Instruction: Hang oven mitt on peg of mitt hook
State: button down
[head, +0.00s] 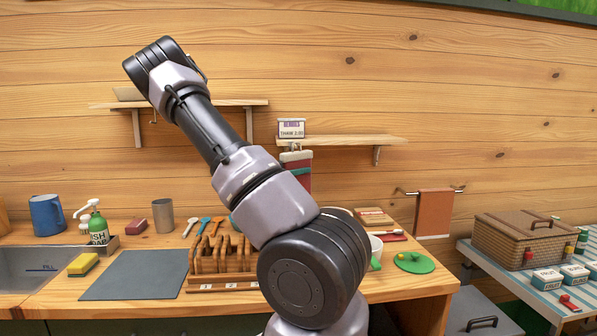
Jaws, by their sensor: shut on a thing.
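My gripper is not visible in the head view. My own arm rises from the bottom centre to the upper left and covers part of the scene. A dark red cloth item (298,170) with a pale band at its top and a teal stripe hangs below the right wall shelf. My arm hides its lower part, and I cannot tell whether it is the oven mitt. A small hook-like shape (153,116) shows under the left wall shelf (232,103). I cannot tell whether it is the mitt hook. What my gripper holds is hidden.
A small sign (291,128) stands on the right wall shelf (355,140). The counter holds a dark mat (135,275), a wooden rack (220,285), a metal cup (163,215) and a blue mug (46,215). An orange towel (434,212) hangs on a rail. A wicker basket (520,240) stands right.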

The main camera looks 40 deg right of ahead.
jog(key=w+d+f, duration=0.1)
jog(key=w+d, duration=0.3)
jog(key=w, duration=0.3)
jog(key=shift+d+f, duration=0.25)
jog(key=shift+f, duration=0.05)
dwell(0.7)
jog(key=shift+w, duration=0.1)
dwell(0.4)
jog(key=shift+c, duration=2.2)
grip_release()
jog(key=a, duration=1)
jog(key=shift+w+a, duration=0.15)
jog(key=shift+a, duration=0.25)
